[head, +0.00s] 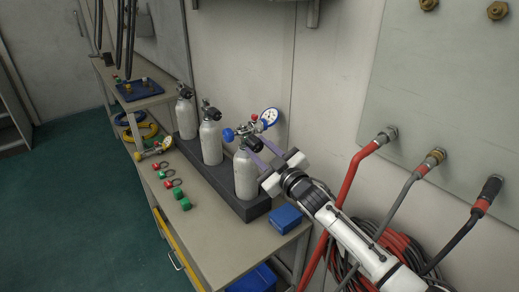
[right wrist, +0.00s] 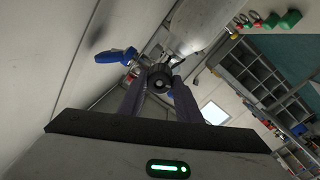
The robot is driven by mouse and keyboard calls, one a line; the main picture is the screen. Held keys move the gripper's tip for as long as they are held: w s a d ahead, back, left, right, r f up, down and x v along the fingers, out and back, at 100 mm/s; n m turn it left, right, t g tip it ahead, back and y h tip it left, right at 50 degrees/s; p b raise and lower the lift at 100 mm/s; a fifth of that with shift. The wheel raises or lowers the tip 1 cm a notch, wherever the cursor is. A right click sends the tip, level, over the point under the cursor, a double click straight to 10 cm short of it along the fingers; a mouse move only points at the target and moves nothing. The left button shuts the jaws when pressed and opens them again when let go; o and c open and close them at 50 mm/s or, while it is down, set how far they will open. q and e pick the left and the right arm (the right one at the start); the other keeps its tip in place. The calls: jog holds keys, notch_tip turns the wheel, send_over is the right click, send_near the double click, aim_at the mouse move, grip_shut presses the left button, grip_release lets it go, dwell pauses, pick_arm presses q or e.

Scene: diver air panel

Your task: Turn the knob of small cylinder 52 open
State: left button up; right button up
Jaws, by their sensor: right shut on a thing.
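Three pale small cylinders stand upright in a dark rack (head: 224,187) on the bench. Their numbers are too small to read, so I cannot tell which is 52. My right gripper (head: 262,153) is at the valve on top of the nearest cylinder (head: 246,177). In the right wrist view its two purple fingers are shut on a round black knob (right wrist: 160,79), with the cylinder (right wrist: 198,25) behind it. The blue knob also shows in the right wrist view (right wrist: 115,56). My left gripper is out of view.
The middle cylinder (head: 211,143) and far cylinder (head: 185,118) have black valves. Red and green fittings and a brass gauge piece (head: 150,151) lie on the bench. A blue box (head: 286,217) sits right of the rack. Red and grey hoses (head: 352,185) hang from the wall panel near my arm.

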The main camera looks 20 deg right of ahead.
jog(key=n, duration=0.3)
jog(key=shift+f+n, duration=0.1)
jog(key=shift+n, duration=0.3)
jog(key=n+b, duration=0.1)
jog(key=n, duration=0.2)
jog(key=shift+n, duration=0.4)
jog(key=n+b, duration=0.1)
jog(key=n, duration=0.4)
jog(key=shift+n+y, duration=0.3)
jog(key=shift+y, duration=0.1)
jog(key=shift+n, duration=0.8)
jog(key=o, duration=1)
jog(key=shift+o, duration=0.2)
